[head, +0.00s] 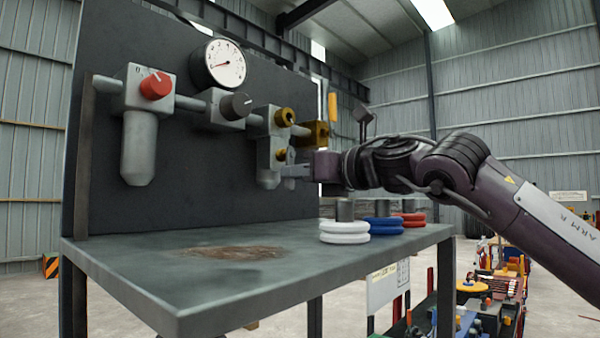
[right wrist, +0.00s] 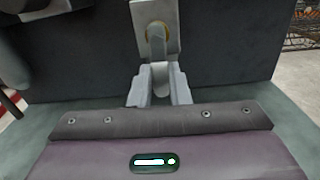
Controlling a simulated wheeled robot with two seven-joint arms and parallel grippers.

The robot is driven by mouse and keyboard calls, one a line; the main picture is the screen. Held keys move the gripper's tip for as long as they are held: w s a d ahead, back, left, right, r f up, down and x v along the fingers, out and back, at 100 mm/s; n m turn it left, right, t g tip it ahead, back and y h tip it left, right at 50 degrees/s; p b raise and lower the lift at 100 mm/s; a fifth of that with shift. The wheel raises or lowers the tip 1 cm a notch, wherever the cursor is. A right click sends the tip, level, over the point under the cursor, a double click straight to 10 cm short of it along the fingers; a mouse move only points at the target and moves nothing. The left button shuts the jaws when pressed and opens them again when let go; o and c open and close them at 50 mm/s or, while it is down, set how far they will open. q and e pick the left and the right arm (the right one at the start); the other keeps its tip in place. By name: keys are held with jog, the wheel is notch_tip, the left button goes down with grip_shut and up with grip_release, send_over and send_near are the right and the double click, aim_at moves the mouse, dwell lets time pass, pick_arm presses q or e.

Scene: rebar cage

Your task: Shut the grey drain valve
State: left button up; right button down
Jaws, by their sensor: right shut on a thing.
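The grey drain valve (right wrist: 157,48) shows in the right wrist view as a grey handle in front of a brass ring on a pale grey block. In the head view, the block with its brass ring (head: 281,154) sits low on the pipe row. My right gripper (head: 291,172) reaches in from the right and is shut on the handle. Its fingers (right wrist: 160,88) stand on both sides of the handle's lower end in the wrist view. In the head view the gripper largely hides the handle. My left gripper is not in view.
A red knob (head: 156,86), a dial gauge (head: 224,63) and a black knob (head: 236,106) are on the dark panel (head: 200,165). White (head: 344,231), blue (head: 383,225) and red (head: 411,219) rings lie at the bench's right edge. The front of the bench (head: 190,285) is clear.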

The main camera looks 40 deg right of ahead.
jog(key=m+p, duration=0.1)
jog(key=m, duration=0.1)
jog(key=a+r+m+p, duration=0.1)
jog(key=m, duration=0.2)
jog(key=a+m+p, duration=0.1)
jog(key=m, duration=0.2)
jog(key=shift+s+a+r, duration=0.1)
jog(key=shift+a+r, duration=0.05)
jog(key=shift+a+r+m+p, duration=0.15)
jog(key=shift+r+m+p, duration=0.25)
jog(key=shift+m+p, duration=0.85)
jog(key=shift+a+r+m+p, duration=0.2)
jog(key=shift+r+m+p, duration=0.25)
jog(key=shift+m, duration=1.45)
jog(key=shift+a+r+m+p, duration=0.15)
jog(key=shift+r+m+p, duration=0.15)
jog(key=shift+m+p, duration=1)
jog(key=shift+m, duration=0.45)
jog(key=c, duration=1.4)
grip_release()
jog(key=shift+o, duration=0.2)
